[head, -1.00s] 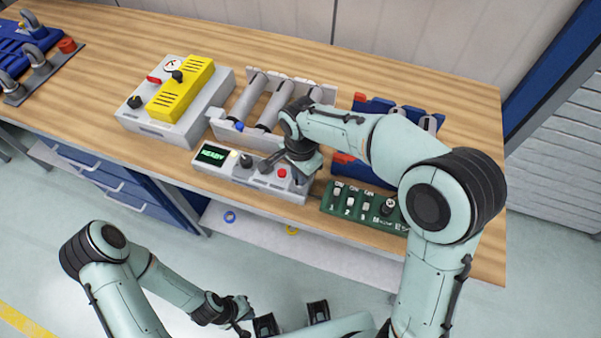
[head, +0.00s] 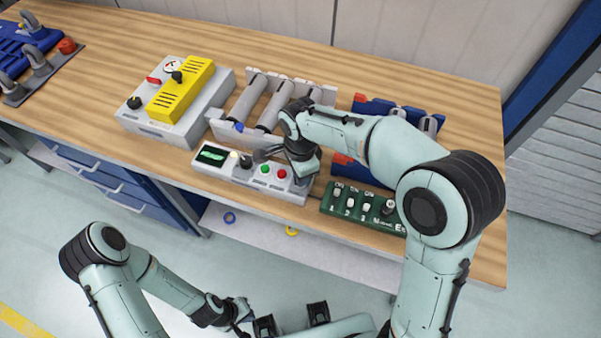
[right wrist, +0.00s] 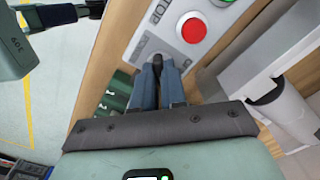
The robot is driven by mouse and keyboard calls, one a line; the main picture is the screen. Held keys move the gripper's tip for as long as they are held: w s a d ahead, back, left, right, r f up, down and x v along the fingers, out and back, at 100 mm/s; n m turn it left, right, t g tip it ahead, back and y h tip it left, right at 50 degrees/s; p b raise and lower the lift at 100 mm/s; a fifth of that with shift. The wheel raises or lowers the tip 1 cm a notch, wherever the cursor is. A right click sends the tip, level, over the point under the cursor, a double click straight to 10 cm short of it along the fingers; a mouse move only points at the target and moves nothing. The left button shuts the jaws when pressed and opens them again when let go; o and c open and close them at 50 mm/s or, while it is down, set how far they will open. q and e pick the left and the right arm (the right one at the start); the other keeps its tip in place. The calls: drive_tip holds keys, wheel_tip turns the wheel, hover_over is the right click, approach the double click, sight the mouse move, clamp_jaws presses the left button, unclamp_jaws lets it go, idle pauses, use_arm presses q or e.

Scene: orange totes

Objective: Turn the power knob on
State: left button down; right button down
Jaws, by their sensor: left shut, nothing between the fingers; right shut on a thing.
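The grey control panel (head: 211,173) lies near the bench's front edge. It has a green-lit display (head: 212,154), a black knob (head: 246,161), a green button (head: 265,169) and a red button (head: 282,174). My right gripper (head: 301,172) is low over the panel's right end and hides it. In the right wrist view, my right gripper (right wrist: 157,68) is shut on a small dark grey knob (right wrist: 155,56), mostly hidden by the fingertips, beside the red button (right wrist: 192,29). My left gripper (head: 243,311) is shut and empty, away from the bench.
A green switch box (head: 335,207) stands right of the panel, close to my right arm. A roller unit (head: 229,128) and a blue rack (head: 377,104) are behind. A grey box with a yellow cover (head: 181,88) is at the left. The bench's far right is clear.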

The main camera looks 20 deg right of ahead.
drive_tip(key=shift+r, duration=0.1)
drive_tip(key=c, duration=1.2)
unclamp_jaws()
